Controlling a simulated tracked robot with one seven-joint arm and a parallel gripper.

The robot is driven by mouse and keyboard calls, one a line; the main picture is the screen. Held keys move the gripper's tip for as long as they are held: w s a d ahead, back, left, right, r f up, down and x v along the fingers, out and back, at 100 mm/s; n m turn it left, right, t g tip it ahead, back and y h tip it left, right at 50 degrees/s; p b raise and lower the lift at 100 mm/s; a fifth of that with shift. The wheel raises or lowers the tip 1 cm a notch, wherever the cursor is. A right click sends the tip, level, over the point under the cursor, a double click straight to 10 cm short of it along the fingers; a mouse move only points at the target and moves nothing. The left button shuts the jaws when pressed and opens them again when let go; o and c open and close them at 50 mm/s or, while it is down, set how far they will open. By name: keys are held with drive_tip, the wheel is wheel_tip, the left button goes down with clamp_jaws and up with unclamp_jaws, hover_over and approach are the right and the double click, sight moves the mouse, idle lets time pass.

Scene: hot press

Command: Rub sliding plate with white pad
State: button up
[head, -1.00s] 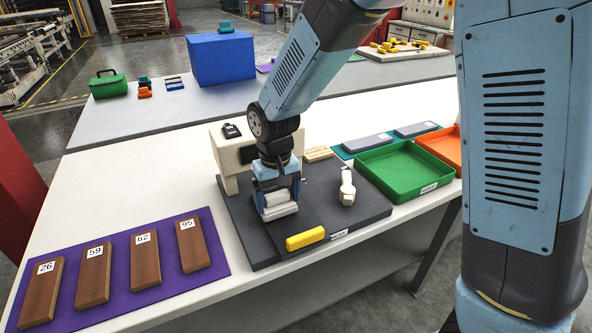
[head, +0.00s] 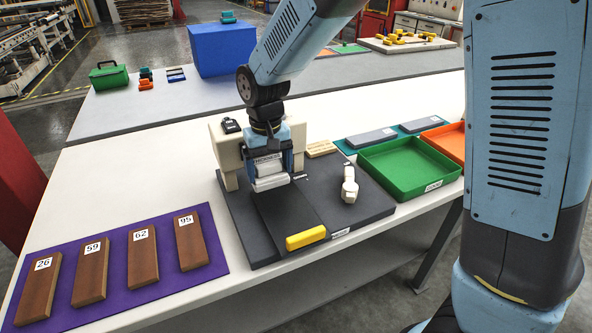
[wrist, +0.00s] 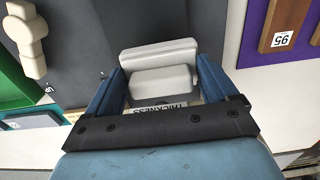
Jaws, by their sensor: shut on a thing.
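My gripper (head: 268,164) is shut on the white pad (head: 271,182), a pale block with a wider base. In the wrist view the pad (wrist: 160,55) sits between my two blue fingers (wrist: 163,88). The dark grey sliding plate (head: 290,217) runs from the press to a yellow handle bar (head: 305,238) at its front edge. The pad is over the plate's rear part, close to the cream press (head: 229,152); I cannot tell whether it touches the plate. My gripper hides part of the press opening.
A white tool (head: 349,184) lies on the dark base right of the plate. A green tray (head: 432,188) and orange tray (head: 449,150) stand farther right. Numbered brown boards (head: 141,255) lie on a purple mat (head: 212,238) at left. White table between is clear.

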drive_tip(key=shift+r, duration=1.7)
